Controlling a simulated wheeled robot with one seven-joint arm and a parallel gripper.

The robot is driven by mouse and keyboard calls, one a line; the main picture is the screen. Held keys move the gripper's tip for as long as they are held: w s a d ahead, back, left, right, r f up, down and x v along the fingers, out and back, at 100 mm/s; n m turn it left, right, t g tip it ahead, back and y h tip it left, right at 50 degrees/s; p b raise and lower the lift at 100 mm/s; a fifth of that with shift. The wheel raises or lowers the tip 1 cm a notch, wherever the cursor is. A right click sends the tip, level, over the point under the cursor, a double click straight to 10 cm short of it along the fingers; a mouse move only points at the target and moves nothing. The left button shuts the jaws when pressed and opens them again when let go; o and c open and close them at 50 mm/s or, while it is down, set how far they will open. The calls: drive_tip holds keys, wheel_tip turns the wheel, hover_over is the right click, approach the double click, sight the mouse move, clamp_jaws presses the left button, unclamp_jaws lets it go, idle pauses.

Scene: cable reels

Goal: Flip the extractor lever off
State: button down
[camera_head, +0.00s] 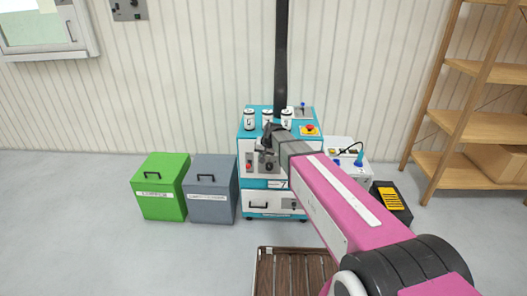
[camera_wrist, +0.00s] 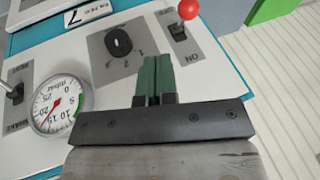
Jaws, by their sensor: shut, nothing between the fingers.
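The front panel of the teal and white machine (camera_head: 266,201) fills most of the wrist view, seen upside down. A lever with a red ball tip (camera_wrist: 188,9) stands on a grey plate marked ON and OFF at the upper right. Its red ball also shows at the left of the front panel in the head view (camera_head: 249,166). I cannot tell for sure which mark it leans to. My gripper (camera_wrist: 154,62) has its green fingers shut and empty, left of and below the lever in the wrist view, apart from it. In the head view my arm hides part of the panel.
A black rotary knob (camera_wrist: 118,41), a round gauge (camera_wrist: 60,104) and another lever (camera_wrist: 15,92) share the panel. Cans (camera_head: 249,118) and a red button (camera_head: 310,128) are on top. A grey bin (camera_head: 211,190) and green bin (camera_head: 160,188) stand left; shelves (camera_head: 470,125) right.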

drive_tip(key=a+f, duration=0.4)
drive_tip(key=f, duration=0.1)
drive_tip(key=shift+w+a+f, duration=0.15)
drive_tip(key=shift+w, duration=0.2)
drive_tip(key=shift+s, duration=0.1)
drive_tip(key=shift+s+f+t, duration=0.15)
drive_tip(key=shift+f+t, duration=0.05)
drive_tip(key=shift+t, duration=0.1)
drive_tip(key=shift+s+f, duration=0.1)
drive_tip(key=f+t, duration=0.1)
drive_tip(key=t, duration=0.1)
drive_tip(key=s+f+n+t, duration=0.1)
drive_tip(key=f+t, duration=0.1)
drive_tip(key=t, duration=0.1)
drive_tip(key=shift+s+f, duration=0.2)
drive_tip(key=shift+f, duration=0.1)
drive_tip(key=shift+r, duration=0.2)
idle(0.3)
